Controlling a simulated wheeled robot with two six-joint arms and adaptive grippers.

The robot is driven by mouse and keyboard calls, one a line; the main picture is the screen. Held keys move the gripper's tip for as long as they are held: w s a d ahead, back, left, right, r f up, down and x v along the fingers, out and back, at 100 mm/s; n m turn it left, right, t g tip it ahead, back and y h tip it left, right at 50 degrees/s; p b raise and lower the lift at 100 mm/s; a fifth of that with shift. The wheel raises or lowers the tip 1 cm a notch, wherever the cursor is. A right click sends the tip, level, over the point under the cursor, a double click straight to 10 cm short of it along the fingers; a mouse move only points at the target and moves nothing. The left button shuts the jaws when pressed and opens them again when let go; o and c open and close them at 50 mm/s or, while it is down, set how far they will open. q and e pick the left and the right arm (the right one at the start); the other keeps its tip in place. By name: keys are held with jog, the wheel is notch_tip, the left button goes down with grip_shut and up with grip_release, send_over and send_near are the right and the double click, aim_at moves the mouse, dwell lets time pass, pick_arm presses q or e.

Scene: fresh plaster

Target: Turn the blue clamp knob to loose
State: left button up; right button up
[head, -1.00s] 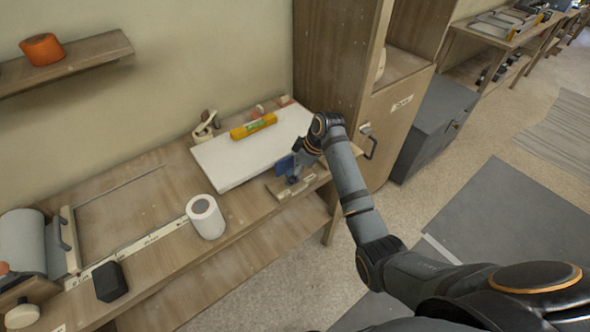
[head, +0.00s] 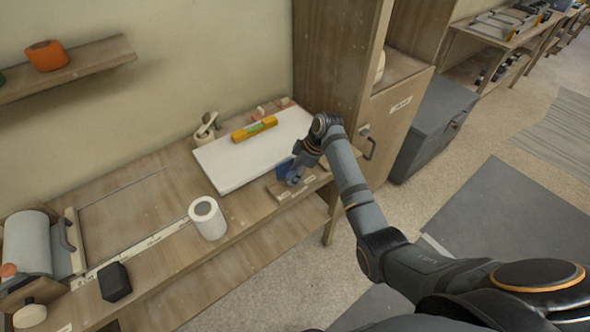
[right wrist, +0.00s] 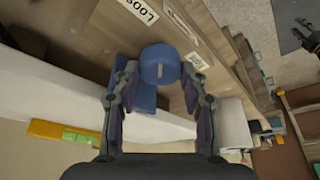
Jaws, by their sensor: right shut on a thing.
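The round blue clamp knob (right wrist: 160,65) shows in the right wrist view, with a pale mark on its face pointing roughly up and down the picture. It sits between the fingertips of my right gripper (right wrist: 160,76), which is shut on it. In the head view the right gripper (head: 297,174) reaches down over the small wooden base (head: 284,192) at the bench's front edge and mostly hides the knob. A blue block (head: 283,168) shows beside the gripper. The base carries small pale labels, too small to read in the head view.
A white board (head: 235,165) with a yellow level (head: 254,128) lies just left of the gripper. A white roll (head: 207,218), a black block (head: 115,281) and a large grey roll (head: 27,244) stand farther left. A wooden cabinet (head: 380,115) rises close behind the arm.

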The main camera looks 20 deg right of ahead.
jog(key=o, duration=1.1)
jog(key=shift+o, duration=0.2)
